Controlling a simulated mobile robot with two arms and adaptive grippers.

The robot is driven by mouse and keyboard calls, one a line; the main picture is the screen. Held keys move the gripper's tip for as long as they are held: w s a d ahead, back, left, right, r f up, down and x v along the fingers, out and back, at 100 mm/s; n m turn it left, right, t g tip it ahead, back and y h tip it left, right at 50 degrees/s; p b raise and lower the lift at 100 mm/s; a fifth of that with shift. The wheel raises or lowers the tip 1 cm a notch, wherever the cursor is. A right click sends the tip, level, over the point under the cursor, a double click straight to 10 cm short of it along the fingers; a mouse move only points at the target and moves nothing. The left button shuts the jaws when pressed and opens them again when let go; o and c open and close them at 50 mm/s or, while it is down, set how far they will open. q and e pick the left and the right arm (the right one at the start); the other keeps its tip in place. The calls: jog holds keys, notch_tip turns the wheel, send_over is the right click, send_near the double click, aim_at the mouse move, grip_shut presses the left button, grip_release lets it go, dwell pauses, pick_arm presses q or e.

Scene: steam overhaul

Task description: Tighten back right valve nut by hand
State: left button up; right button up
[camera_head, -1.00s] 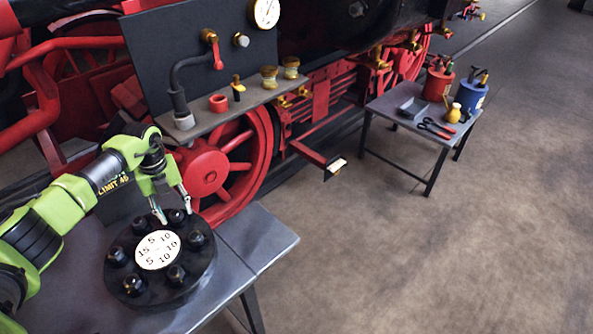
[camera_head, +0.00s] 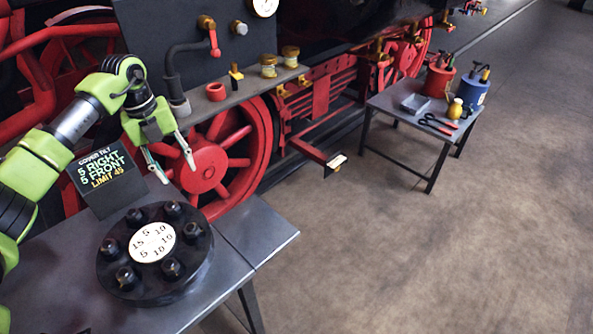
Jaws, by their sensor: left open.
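The black round valve cover (camera_head: 190,282) lies on the grey bench at lower left, with a white numbered disc (camera_head: 152,242) in its middle. Several dark nuts ring the disc. The back right nut (camera_head: 172,210) stands at the cover's far edge, with another nut (camera_head: 193,232) at its right side. My left gripper (camera_head: 177,172) is open and empty, above and behind the back right nut, its fingers pointing down and apart from it. Whether any nut is loose cannot be seen. My right gripper is out of view.
A dark sign (camera_head: 100,178) reading "Cover tilt, 5 right, 5 front, limit 45" stands behind the cover. The red locomotive wheel (camera_head: 212,165) and a shelf with fittings (camera_head: 240,92) are behind the bench. A small table (camera_head: 405,148) with tools and cans stands right; floor between is clear.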

pick_arm(q)
jog(key=d+m+t+h, duration=0.1)
jog(key=d+h, duration=0.4)
jog(key=d, duration=0.9)
jog(key=d+r+m+t+h, duration=0.1)
jog(key=d+h, duration=0.4)
jog(key=d, duration=1)
jog(key=shift+d+m+t+h, duration=0.25)
jog(key=shift+m+t+h, duration=0.15)
jog(key=shift+m+t, duration=0.15)
jog(key=shift+s, duration=0.1)
